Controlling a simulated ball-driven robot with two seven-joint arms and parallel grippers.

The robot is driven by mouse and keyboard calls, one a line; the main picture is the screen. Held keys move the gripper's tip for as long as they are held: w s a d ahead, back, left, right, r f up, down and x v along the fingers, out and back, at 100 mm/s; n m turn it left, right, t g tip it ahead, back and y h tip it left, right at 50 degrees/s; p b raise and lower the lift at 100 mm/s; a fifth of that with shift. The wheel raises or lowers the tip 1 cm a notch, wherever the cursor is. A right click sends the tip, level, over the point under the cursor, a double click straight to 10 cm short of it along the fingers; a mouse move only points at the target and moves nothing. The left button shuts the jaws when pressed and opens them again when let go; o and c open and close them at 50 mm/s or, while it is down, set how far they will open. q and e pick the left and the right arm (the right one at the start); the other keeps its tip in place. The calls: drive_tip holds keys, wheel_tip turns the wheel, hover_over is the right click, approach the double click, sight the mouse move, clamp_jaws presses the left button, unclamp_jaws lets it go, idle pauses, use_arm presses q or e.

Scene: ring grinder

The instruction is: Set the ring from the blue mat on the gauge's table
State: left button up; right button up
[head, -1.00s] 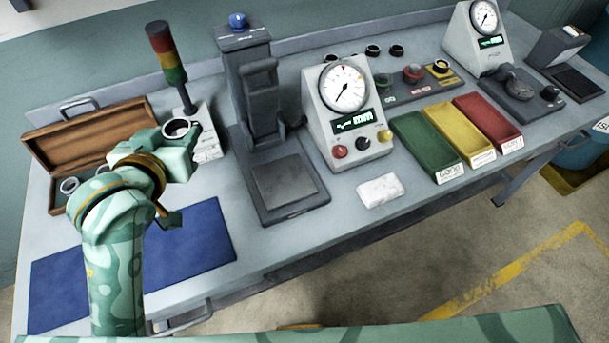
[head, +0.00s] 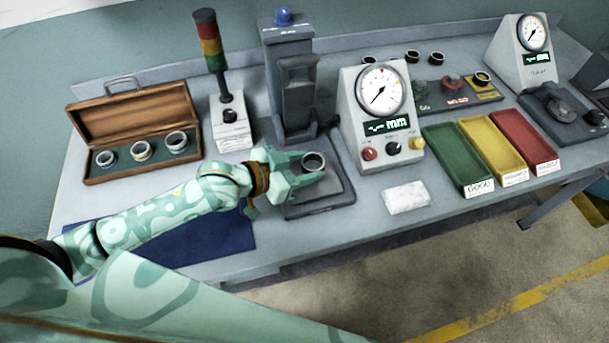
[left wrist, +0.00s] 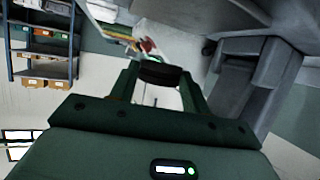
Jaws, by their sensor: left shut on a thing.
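My left gripper (head: 308,167) is shut on a dark-rimmed metal ring (head: 313,160). The ring is over the gauge's table (head: 330,192), the flat grey plate at the foot of the grey gauge column (head: 290,85). Whether the ring touches the plate or hangs above it I cannot tell. In the left wrist view the ring (left wrist: 160,73) sits between both fingers, seen edge-on as a dark band. The blue mat (head: 215,238) lies to the left, partly hidden by my left arm, with no ring on its visible part. My right gripper is not in view.
A wooden case (head: 135,125) with three rings stands back left, beside a signal tower (head: 213,60). A dial readout (head: 380,110) stands right of the column. A white cloth (head: 406,197) and green (head: 455,155), yellow (head: 492,150) and red (head: 525,142) trays lie further right.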

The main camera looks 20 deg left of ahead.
use_arm(q)
drive_tip(key=shift+w+a+f+b, duration=0.2)
drive_tip(key=shift+w+f, duration=0.2)
drive_tip(key=shift+f, duration=0.15)
drive_tip(key=shift+w+a+f+b, duration=0.1)
drive_tip(key=shift+w+f+b, duration=0.05)
drive_tip(key=shift+w+f, duration=0.3)
wheel_tip(320, 180, down, 4)
drive_tip(key=shift+w+a+r+b, duration=0.1)
drive_tip(key=shift+w+r+b, duration=0.05)
drive_tip(key=shift+b, duration=0.65)
drive_tip(key=shift+r, duration=0.1)
drive_tip(key=o, duration=1)
drive_tip(key=shift+o, duration=0.2)
